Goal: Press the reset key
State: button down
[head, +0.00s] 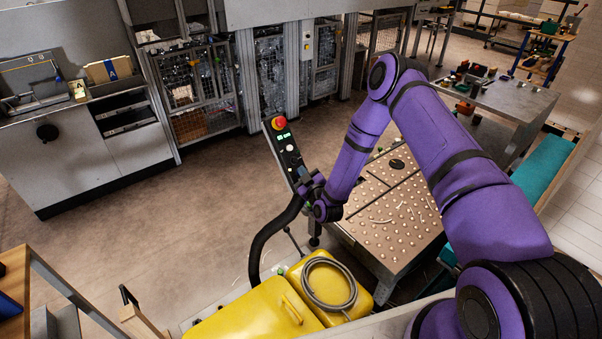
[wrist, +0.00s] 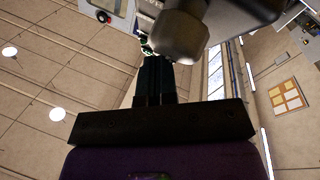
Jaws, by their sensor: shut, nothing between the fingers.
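The control panel (head: 287,152) is a narrow dark box on a black curved arm in the head view. It has a red knob (head: 279,123) on a yellow base at its top, small green-lit parts below, and a pale round button. I cannot tell which key is the reset key. My gripper (head: 304,184) is at the panel's lower end, small and dark, partly hidden by my wrist. In the wrist view my shut fingers (wrist: 154,75) point up the picture, with nothing between them. Whether they touch a key I cannot tell.
A yellow cabinet (head: 250,312) with a coiled grey hose (head: 329,284) stands below the panel. A ball-top table (head: 385,205) is right of my wrist. Fenced machinery (head: 285,75) stands behind. The floor (head: 170,215) left of the panel is clear.

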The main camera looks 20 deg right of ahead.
jog(key=shift+w+f, duration=0.1)
jog(key=shift+w, duration=0.05)
dwell(0.5)
jog(key=shift+s+d+r, duration=0.2)
jog(key=shift+s+r, duration=0.4)
jog(key=shift+s, duration=0.05)
jog(key=shift+s+d+r, duration=0.4)
jog(key=shift+s+r, duration=0.4)
jog(key=shift+s, duration=0.1)
jog(key=shift+s+d+r, duration=0.35)
jog(key=shift+s+r, duration=0.45)
jog(key=shift+s, duration=0.05)
